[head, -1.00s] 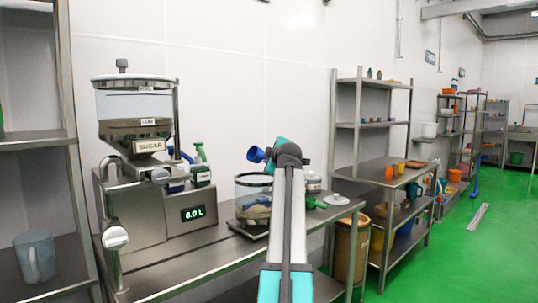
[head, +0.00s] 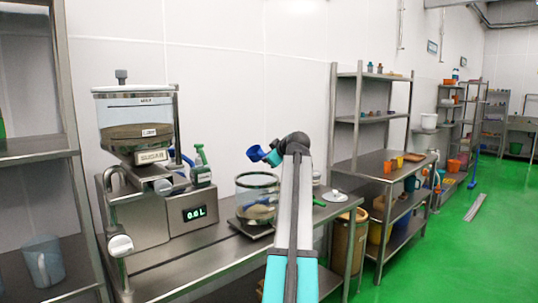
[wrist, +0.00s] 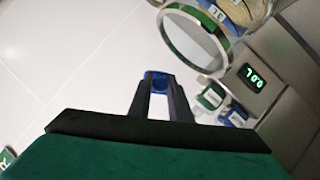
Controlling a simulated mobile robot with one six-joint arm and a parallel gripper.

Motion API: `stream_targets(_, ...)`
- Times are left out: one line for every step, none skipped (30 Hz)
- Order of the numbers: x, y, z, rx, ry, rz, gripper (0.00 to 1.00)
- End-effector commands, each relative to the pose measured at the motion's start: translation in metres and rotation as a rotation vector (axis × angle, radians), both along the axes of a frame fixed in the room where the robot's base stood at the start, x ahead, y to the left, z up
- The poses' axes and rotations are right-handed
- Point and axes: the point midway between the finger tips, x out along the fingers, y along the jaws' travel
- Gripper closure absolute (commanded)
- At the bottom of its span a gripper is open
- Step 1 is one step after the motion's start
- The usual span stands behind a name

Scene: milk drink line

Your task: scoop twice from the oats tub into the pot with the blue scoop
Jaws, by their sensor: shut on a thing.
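The blue scoop (head: 256,153) is held in the air above and slightly left of the arm's end, over the back of the steel table. My gripper (head: 267,155) is shut on it; the wrist view shows both dark fingers around the blue scoop (wrist: 157,80). Its contents cannot be seen. A clear round glass pot (head: 255,184) stands below the scoop on a small scale, with beige stuff in its bottom. A pale tub (head: 316,177) shows partly behind my arm; its label is not readable, so I cannot tell whether it is the oats tub.
A sugar dispenser (head: 137,115) stands left, above a steel unit whose display (head: 194,213) reads about 0.0 L. Pump bottles (head: 200,170) stand beside it. A white lid (head: 335,196) and a green-handled tool (head: 318,202) lie right of my arm. A tan bin (head: 348,240) stands beyond the table's right end.

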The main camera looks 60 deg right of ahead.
Motion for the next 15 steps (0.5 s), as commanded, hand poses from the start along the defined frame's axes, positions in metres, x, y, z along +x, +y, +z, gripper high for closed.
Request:
stream_targets(0.000,-0.001,0.005,0.023,-0.008,-0.001,1.00)
stream_targets(0.000,-0.002,0.006,0.037,-0.012,0.000,1.00)
stream_targets(0.000,-0.002,0.007,0.056,-0.019,0.000,1.00)
stream_targets(0.000,-0.002,0.008,0.069,-0.025,-0.001,1.00)
stream_targets(0.000,-0.002,0.009,0.084,-0.030,0.000,1.00)
stream_targets(0.000,-0.002,0.010,0.106,-0.038,0.000,1.00)
stream_targets(0.000,-0.003,0.010,0.120,-0.043,0.000,1.00)
stream_targets(0.000,-0.003,0.011,0.134,-0.049,0.000,1.00)
stream_targets(-0.001,-0.003,0.013,0.155,-0.057,0.000,1.00)
stream_targets(-0.001,-0.003,0.013,0.170,-0.061,0.001,1.00)
stream_targets(-0.001,-0.003,0.014,0.185,-0.068,0.000,1.00)
stream_targets(-0.001,-0.004,0.016,0.205,-0.076,-0.001,1.00)
stream_targets(-0.001,-0.004,0.016,0.220,-0.081,-0.001,1.00)
stream_targets(-0.001,-0.004,0.017,0.237,-0.088,-0.001,1.00)
stream_targets(-0.001,-0.004,0.019,0.258,-0.096,0.000,1.00)
